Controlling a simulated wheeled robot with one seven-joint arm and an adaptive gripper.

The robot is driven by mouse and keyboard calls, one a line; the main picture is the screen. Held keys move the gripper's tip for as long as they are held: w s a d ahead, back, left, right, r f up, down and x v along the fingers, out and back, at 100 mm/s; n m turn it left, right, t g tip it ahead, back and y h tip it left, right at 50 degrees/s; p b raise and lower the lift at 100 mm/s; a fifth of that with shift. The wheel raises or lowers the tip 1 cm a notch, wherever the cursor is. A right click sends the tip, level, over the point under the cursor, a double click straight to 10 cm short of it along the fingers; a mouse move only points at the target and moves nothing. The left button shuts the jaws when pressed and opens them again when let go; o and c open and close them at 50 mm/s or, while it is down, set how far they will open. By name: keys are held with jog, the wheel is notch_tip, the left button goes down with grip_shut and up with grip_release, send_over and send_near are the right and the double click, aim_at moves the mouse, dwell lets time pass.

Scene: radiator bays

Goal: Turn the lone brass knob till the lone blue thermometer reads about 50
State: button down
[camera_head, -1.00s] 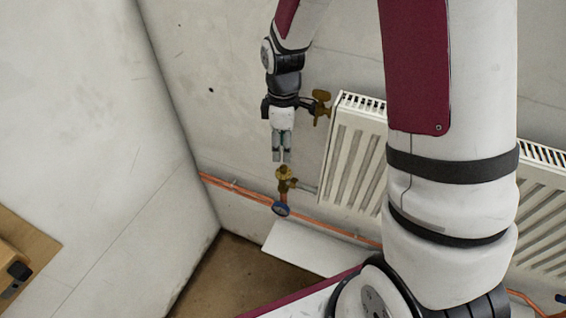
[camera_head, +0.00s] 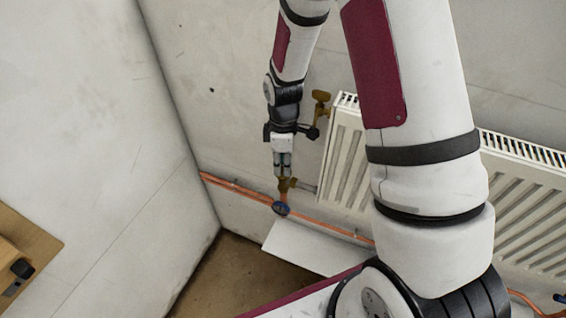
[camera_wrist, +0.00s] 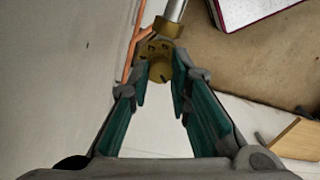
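The brass knob and valve body (camera_head: 284,186) sit on the pipework left of the radiator; my gripper hides much of the knob in the head view. In the wrist view the round brass knob (camera_wrist: 158,64) lies between the fingertips. The blue thermometer (camera_head: 280,208) is just below the valve; its reading is too small to tell. My gripper (camera_head: 283,174) points down at the knob. In the wrist view its fingers (camera_wrist: 161,80) are apart, one on each side of the knob; firm contact cannot be told.
A white radiator (camera_head: 345,150) stands right of the valve. A brass fitting (camera_head: 321,97) is near its upper left corner, close to my wrist. Copper pipes (camera_head: 235,187) run along the wall below. A white board (camera_head: 305,247) lies beneath. A blue part (camera_head: 560,298) shows at lower right.

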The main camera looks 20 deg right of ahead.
jog(key=shift+m, duration=0.3)
jog(key=m, duration=0.8)
jog(key=shift+m, duration=0.4)
jog(key=m, duration=0.4)
jog(key=shift+m+p, duration=0.3)
jog(key=shift+p, duration=0.05)
jog(key=shift+d+m, duration=0.1)
jog(key=shift+m, duration=1.7)
jog(key=c, duration=1.5)
grip_release()
jog(key=shift+o, duration=0.2)
